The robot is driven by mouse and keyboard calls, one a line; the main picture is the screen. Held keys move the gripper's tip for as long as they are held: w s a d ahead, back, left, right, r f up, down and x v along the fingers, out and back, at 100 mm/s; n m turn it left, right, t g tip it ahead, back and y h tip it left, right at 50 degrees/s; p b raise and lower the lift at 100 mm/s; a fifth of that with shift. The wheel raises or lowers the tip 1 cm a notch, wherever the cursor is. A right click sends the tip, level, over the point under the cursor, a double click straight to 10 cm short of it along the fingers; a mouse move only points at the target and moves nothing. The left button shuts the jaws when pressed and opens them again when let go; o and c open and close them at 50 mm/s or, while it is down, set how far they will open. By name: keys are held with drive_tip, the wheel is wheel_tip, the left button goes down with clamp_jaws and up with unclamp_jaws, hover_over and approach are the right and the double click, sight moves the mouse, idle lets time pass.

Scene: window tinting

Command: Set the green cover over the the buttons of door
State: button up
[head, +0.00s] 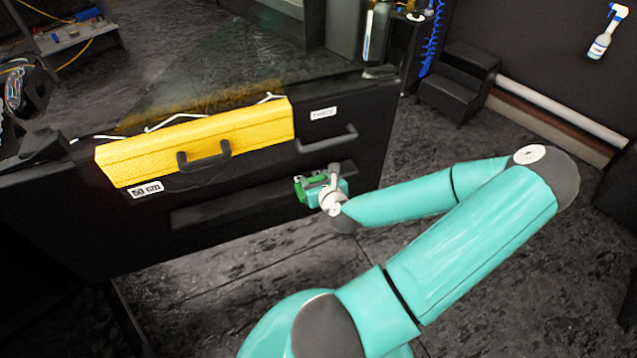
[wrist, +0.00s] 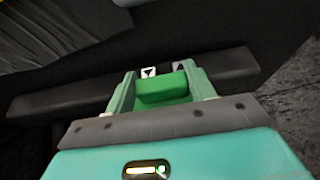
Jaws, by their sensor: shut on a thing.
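The green cover (wrist: 162,89) is a small green block between the two fingers of my gripper (wrist: 158,88) in the wrist view. My gripper is shut on it. Just beyond the cover, two buttons with arrow marks, one white (wrist: 149,72) and one dark (wrist: 180,67), show on the armrest ledge (wrist: 232,66) of the door. In the head view my gripper (head: 312,188) is at the right end of the door's (head: 255,232) lower ledge, with a bit of green showing. Whether the cover touches the ledge I cannot tell.
A yellow case (head: 200,140) with a dark handle is on the door's upper part, left of my gripper. A dark door handle (head: 328,140) is just above my gripper. Dark steps (head: 458,85) stand behind at the right. A spray bottle (head: 607,32) is at the upper right.

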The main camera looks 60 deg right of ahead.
drive_tip(key=shift+x, duration=1)
drive_tip(key=shift+w+d+r, duration=0.1)
drive_tip(key=shift+w+d, duration=0.6)
drive_tip(key=shift+w, duration=0.3)
drive_tip(key=shift+w+d+r, duration=0.15)
drive_tip(key=shift+w+d, duration=0.55)
drive_tip(key=shift+w, duration=0.3)
drive_tip(key=shift+f, duration=0.7)
drive_tip(key=shift+f, duration=0.25)
drive_tip(key=o, duration=1.1)
drive_tip(key=v, duration=0.7)
drive_tip(key=shift+s+a, duration=0.15)
drive_tip(key=shift+s, duration=0.05)
